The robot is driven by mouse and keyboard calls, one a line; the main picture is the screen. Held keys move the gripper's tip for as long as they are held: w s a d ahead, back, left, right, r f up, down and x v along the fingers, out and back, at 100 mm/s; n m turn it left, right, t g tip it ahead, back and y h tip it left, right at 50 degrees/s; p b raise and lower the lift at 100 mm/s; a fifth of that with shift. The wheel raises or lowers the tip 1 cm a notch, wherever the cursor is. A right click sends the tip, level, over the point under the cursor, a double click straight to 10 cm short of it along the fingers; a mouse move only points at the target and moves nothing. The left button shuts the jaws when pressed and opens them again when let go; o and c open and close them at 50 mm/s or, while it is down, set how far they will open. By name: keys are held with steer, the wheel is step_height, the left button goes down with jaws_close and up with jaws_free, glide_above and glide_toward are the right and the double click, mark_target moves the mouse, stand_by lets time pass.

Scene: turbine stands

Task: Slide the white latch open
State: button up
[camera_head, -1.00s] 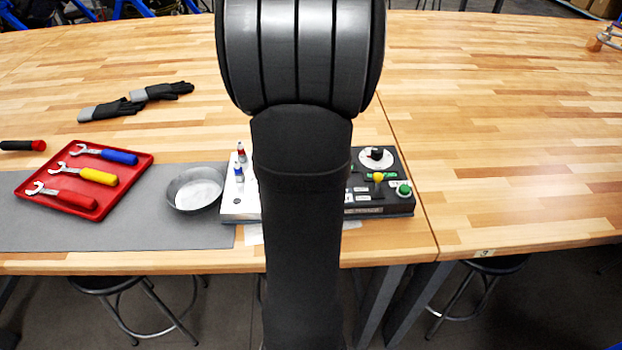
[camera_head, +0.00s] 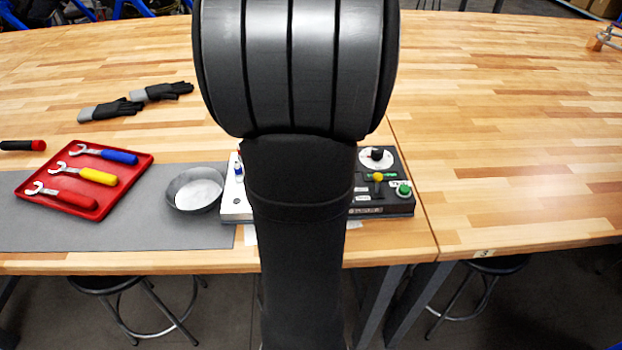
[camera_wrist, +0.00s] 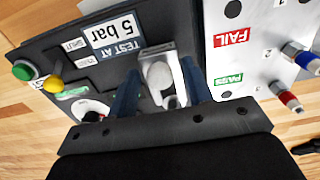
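The white latch (camera_wrist: 160,76) sits in a metal bracket (camera_wrist: 146,52) on the dark panel (camera_wrist: 85,72), beside the "TEST AT 5 bar" label, in the wrist view. My gripper (camera_wrist: 159,67) has its two dark blue fingers apart, one on each side of the latch. A gap shows between each finger and the latch, so it looks open; whether the fingertips touch the panel cannot be told. In the head view my arm hides the latch and the gripper; only the right part of the dark panel (camera_head: 405,170) shows.
A white plate (camera_wrist: 255,60) with FAIL and PASS labels and red and blue plugs (camera_wrist: 290,100) adjoins the panel. A green button (camera_head: 404,190) and yellow knob (camera_head: 378,177) stand up from the panel. A grey bowl (camera_head: 190,178) and red tool tray (camera_head: 140,170) lie left.

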steer(key=shift+o, duration=0.9)
steer(key=shift+r, duration=0.1)
steer(key=shift+r, duration=3.4)
step_height(320, 180, down, 7)
steer(key=shift+r, duration=0.1)
steer(key=shift+w, duration=0.25)
